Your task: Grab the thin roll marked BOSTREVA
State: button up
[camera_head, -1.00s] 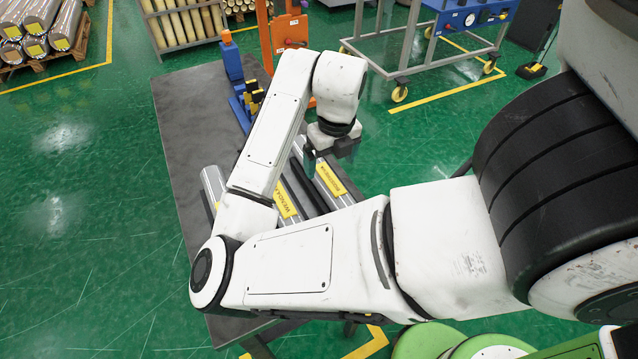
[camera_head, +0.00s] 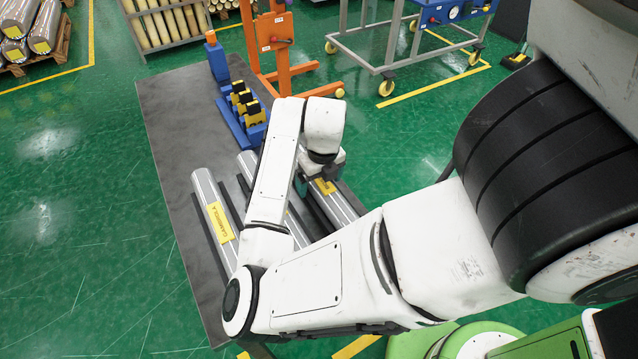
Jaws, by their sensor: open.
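Three silver wrapped rolls lie side by side on a dark table (camera_head: 178,120). The left roll (camera_head: 203,183) has a yellow label whose text looks like GAMBOLA. The middle roll (camera_head: 246,161) is mostly hidden behind my arm. The right roll (camera_head: 336,208) has a yellow label, partly covered by my gripper and too small to read, so I cannot confirm which roll is BOSTREVA. My gripper (camera_head: 318,176) is open, pointing down over the upper part of the right roll. Its fingers are mostly hidden, and I cannot tell whether they touch the roll.
A blue stand with yellow and black blocks (camera_head: 243,108) stands beyond the rolls, with a blue post (camera_head: 216,58) behind it. An orange lifter (camera_head: 279,45) and a blue-topped cart (camera_head: 392,45) stand past the table. The table's left part is bare.

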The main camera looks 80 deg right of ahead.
jog(key=shift+c, duration=0.3)
jog(key=c, duration=1.5)
jog(key=shift+r, duration=0.15)
